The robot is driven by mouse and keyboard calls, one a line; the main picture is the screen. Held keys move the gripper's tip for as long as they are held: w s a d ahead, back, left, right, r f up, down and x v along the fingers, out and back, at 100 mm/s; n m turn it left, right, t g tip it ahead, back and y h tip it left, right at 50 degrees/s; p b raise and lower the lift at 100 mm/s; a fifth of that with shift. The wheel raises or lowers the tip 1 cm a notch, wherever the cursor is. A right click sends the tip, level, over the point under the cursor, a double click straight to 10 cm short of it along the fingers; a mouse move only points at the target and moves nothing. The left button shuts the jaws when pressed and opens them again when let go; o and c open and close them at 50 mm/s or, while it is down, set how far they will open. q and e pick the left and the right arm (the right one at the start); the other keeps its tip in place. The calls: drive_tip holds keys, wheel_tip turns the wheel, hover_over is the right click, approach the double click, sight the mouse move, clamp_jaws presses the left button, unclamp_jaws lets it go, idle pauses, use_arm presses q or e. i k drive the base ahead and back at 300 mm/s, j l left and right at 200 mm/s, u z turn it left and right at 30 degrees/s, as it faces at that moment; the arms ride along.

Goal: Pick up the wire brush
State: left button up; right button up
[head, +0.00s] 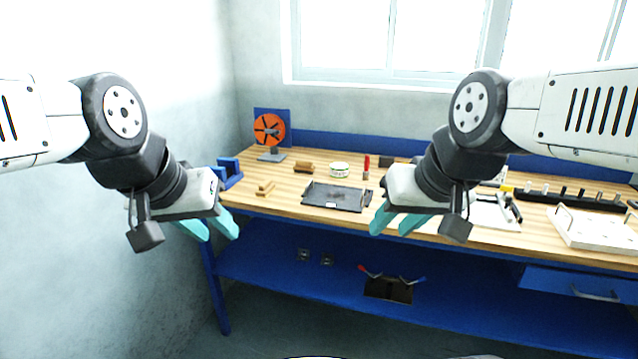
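I cannot pick out the wire brush for certain. A small brown block-like object (304,168) on the bench may be it; its bristles are too small to tell. A light wooden piece (266,187) lies nearer the bench's front edge and is also unclear. My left gripper (222,239) hangs at the left, in front of the bench edge, its teal fingers apart and empty. My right gripper (388,235) hangs in front of the bench's middle, its teal fingers apart and empty. Neither touches anything on the bench.
The wooden bench (290,205) carries a dark tray (337,196), a round tin (340,170), a red-topped item (366,165), an orange wheel on a stand (269,130) and a blue holder (229,172). A white tray (590,228) stands right.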

sight(300, 165)
drive_tip(key=i+z, duration=0.15)
drive_tip(key=z, duration=0.25)
drive_tip(key=i+j+z, duration=0.1)
drive_tip(key=z, duration=0.25)
drive_tip(key=i+j+z, duration=0.15)
drive_tip(key=i+j, duration=0.25)
drive_tip(key=i+j+z, duration=0.1)
drive_tip(key=i+j, duration=0.25)
drive_tip(key=j, duration=0.2)
drive_tip(key=i+j+z, duration=0.15)
drive_tip(key=i+j, duration=0.2)
drive_tip(key=j, duration=0.15)
